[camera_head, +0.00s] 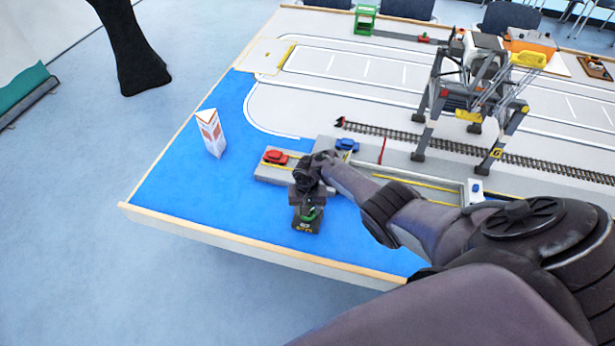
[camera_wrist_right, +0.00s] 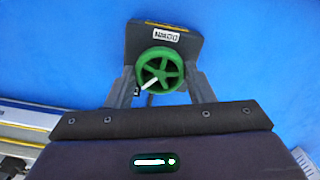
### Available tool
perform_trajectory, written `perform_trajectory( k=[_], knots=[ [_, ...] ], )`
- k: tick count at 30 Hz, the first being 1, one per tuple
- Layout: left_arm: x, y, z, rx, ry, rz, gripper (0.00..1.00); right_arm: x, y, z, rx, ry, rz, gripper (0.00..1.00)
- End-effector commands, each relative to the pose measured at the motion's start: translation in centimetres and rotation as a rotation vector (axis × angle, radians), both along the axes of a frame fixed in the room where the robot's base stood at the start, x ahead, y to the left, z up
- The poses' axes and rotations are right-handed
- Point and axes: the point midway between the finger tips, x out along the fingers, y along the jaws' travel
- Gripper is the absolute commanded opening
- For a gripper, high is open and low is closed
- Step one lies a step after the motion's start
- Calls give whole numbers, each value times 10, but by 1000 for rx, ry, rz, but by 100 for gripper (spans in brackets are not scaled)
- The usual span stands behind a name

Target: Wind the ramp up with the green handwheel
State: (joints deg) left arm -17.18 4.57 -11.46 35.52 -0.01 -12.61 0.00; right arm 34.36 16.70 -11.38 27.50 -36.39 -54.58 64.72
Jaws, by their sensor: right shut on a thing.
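The green handwheel (camera_wrist_right: 160,70) sits on a dark box (camera_wrist_right: 137,38) with a small white label in the right wrist view. A short white mark shows at the wheel's lower left. My right gripper (camera_wrist_right: 160,88) has one finger on each side of the wheel and is shut on it. In the head view the wheel (camera_head: 312,214) is partly hidden under my right gripper (camera_head: 307,203), and its box (camera_head: 305,227) stands on the blue surface. A grey platform (camera_head: 262,176) with a yellow line lies just behind; I cannot tell whether it is the ramp. My left gripper is out of view.
A red car (camera_head: 275,157) stands on the platform and a blue car (camera_head: 347,145) on the grey quay behind. A white and orange three-sided marker (camera_head: 211,133) stands left. A gantry crane (camera_head: 470,90) spans railway track (camera_head: 540,169) at right. The blue area at left is mostly clear.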

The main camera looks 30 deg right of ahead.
Motion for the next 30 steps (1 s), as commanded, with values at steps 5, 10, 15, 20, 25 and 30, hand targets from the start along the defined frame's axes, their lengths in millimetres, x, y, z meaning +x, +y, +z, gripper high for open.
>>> perform_trajectory(
  k=[5,10,15,20,25,30],
  knots=[
    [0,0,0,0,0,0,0,1,-1,1,-1,-3,-15,25],
    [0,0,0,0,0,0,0,1,-1,1,-1,-3,-15,25],
    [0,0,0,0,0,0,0,1,-1,1,-1,-3,-15,53],
    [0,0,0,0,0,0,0,1,-1,1,0,-2,-13,70],
    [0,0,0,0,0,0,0,1,0,0,0,-1,-12,70],
    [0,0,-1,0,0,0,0,1,0,2,1,-2,-11,70]
  ],
)
